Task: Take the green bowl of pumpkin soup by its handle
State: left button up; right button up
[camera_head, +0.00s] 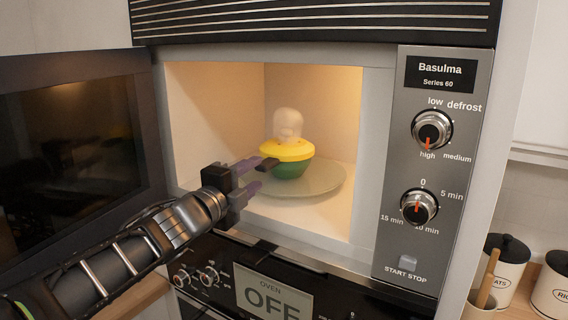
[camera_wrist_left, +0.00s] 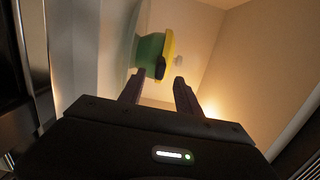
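The green bowl (camera_head: 289,169) stands on the glass plate (camera_head: 318,180) inside the open microwave. Its top is yellow, with pale steam above it. A dark handle (camera_head: 266,164) sticks out from its left side, toward my gripper. My left gripper (camera_head: 257,174) is open in the microwave's opening, its fingertips close to the handle. In the left wrist view the green bowl (camera_wrist_left: 150,50) and its dark handle (camera_wrist_left: 165,68) show beyond the two spread fingers (camera_wrist_left: 160,84). Nothing is between the fingers that I can make out. My right gripper is out of view.
The microwave door (camera_head: 70,150) is swung open on the left. The control panel (camera_head: 430,170) is on the right. A lower oven (camera_head: 270,285) sits below with its display reading OFF. Canisters (camera_head: 508,265) stand at the lower right.

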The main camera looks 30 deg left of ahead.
aim_at(262, 168)
pick_arm(q)
jog(key=shift+w+a, duration=0.1)
jog(key=shift+w, duration=0.75)
jog(key=shift+w+a, duration=0.15)
jog(key=shift+w, duration=1.15)
jog(key=shift+w+a, duration=0.1)
jog(key=shift+w, duration=1.2)
jog(key=shift+c, duration=0.6)
grip_shut()
jog(key=shift+r, duration=0.1)
